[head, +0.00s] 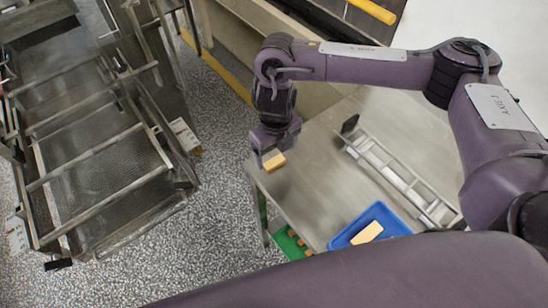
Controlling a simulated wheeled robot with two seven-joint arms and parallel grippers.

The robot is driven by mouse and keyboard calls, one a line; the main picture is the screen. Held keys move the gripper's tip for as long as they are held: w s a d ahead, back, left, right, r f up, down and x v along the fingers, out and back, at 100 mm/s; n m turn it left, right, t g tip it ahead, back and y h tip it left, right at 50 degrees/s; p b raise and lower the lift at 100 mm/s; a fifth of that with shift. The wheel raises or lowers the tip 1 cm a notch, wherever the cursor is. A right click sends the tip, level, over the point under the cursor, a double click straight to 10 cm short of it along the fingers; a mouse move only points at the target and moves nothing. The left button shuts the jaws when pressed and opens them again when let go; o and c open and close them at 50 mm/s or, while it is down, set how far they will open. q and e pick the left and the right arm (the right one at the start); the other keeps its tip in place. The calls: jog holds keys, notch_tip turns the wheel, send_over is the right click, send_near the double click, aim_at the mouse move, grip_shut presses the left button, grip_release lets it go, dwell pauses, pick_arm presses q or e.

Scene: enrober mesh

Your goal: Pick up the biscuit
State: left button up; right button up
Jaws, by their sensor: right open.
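A small tan biscuit (275,162) lies near the left corner of the grey metal table (335,195). My right gripper (269,156) points down right at the biscuit and is open. One finger shows at the biscuit's left side; the other is hard to make out. I cannot tell whether the fingers touch the biscuit. My left gripper is not in view.
A blue tray (340,240) with a tan block (367,232) sits at the table's near edge. A metal rail frame (400,178) lies right of the gripper. A green bin (289,246) is below the table. A wire-mesh machine (95,165) stands left across speckled floor.

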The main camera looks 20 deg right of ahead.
aim_at(276, 163)
jog(key=shift+f, duration=0.45)
jog(key=shift+w+d+f, duration=0.1)
jog(key=shift+w+f, duration=0.1)
jog(key=shift+f, duration=0.4)
jog(key=shift+w+d+f, duration=0.1)
jog(key=shift+w+f, duration=0.05)
jog(key=shift+f, duration=0.45)
notch_tip(276, 163, down, 2)
jog(key=shift+w+f, duration=0.1)
jog(key=shift+f, duration=0.05)
jog(key=c, duration=0.5)
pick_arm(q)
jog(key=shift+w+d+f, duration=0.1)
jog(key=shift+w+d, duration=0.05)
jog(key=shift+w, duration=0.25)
pick_arm(e)
jog(key=c, duration=0.4)
